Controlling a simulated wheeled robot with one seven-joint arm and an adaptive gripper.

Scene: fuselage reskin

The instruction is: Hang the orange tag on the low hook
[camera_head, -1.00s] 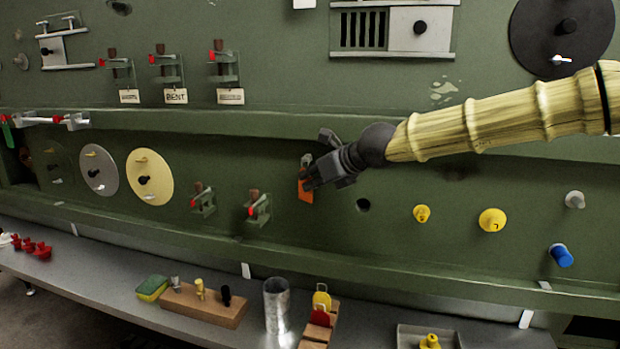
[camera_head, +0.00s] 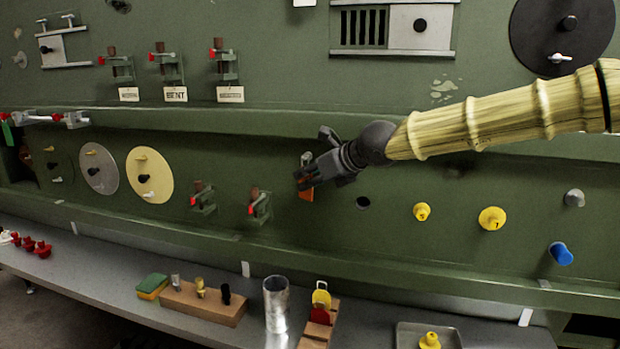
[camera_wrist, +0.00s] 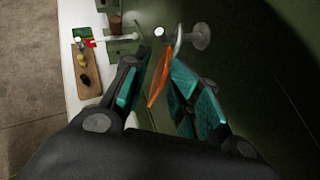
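The orange tag (camera_head: 306,194) is against the green panel in the head view, just under and behind my gripper (camera_head: 303,179). In the wrist view the tag (camera_wrist: 160,80) hangs tilted below a small metal hook (camera_wrist: 165,38). My gripper (camera_wrist: 160,92) is open, with one teal-padded finger on each side of the tag. In the head view the hook's upper part (camera_head: 307,158) shows above my fingers; the rest is hidden.
A red-tipped clamp (camera_head: 259,207) sits on the panel just left of the tag. The shelf below holds a metal cup (camera_head: 276,305), a wooden block (camera_head: 203,303) and a rack with red and yellow tags (camera_head: 321,307).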

